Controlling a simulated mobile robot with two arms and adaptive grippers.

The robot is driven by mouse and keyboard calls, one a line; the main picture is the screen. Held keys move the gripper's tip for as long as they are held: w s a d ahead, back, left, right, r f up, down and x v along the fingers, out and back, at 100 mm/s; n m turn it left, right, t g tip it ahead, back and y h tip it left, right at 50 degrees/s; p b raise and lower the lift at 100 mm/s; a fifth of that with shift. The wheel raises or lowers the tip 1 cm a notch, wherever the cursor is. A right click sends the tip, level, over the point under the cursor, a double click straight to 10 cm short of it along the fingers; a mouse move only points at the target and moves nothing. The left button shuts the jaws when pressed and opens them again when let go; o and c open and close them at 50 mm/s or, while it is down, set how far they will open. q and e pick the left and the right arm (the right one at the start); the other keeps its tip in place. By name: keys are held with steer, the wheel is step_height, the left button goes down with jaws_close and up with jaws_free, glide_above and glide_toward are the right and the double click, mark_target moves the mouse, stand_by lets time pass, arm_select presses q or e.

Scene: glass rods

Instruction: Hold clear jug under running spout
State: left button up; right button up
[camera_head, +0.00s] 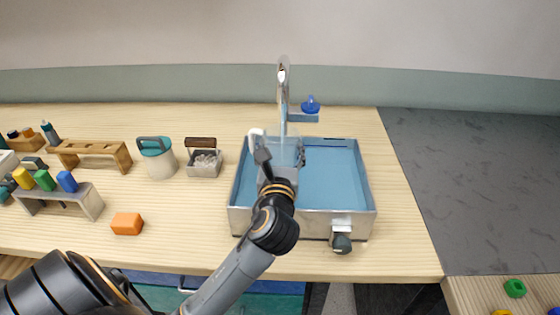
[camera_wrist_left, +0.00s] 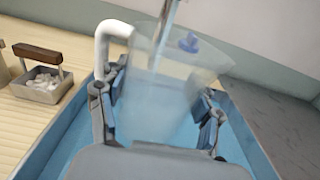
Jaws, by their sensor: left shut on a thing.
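The clear jug (camera_wrist_left: 168,95) with a white handle (camera_wrist_left: 108,42) is between the fingers of my left gripper (camera_wrist_left: 158,112), which is shut on its body. In the head view my left gripper (camera_head: 280,163) holds the jug (camera_head: 287,148) over the back of the blue sink, and my arm partly hides it. The chrome spout (camera_head: 283,85) stands behind the sink. A pale stream of water (camera_wrist_left: 167,32) comes down from it to the jug's mouth. The jug looks slightly tilted in the wrist view. I cannot tell the water level inside. My right gripper is not in view.
The blue sink (camera_head: 335,175) has a metal rim and a dark knob (camera_head: 341,243) at its front. A blue tap handle (camera_head: 310,105) is right of the spout. A small metal box (camera_head: 204,165), a teal-lidded canister (camera_head: 160,166) and an orange block (camera_head: 127,223) stand left.

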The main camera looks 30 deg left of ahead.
arm_select(q)
steer(key=p+x, duration=0.2)
steer(key=x, duration=0.5)
steer(key=shift+a+r, duration=0.1)
steer(key=shift+p+x, duration=0.35)
steer(key=shift+x, duration=0.8)
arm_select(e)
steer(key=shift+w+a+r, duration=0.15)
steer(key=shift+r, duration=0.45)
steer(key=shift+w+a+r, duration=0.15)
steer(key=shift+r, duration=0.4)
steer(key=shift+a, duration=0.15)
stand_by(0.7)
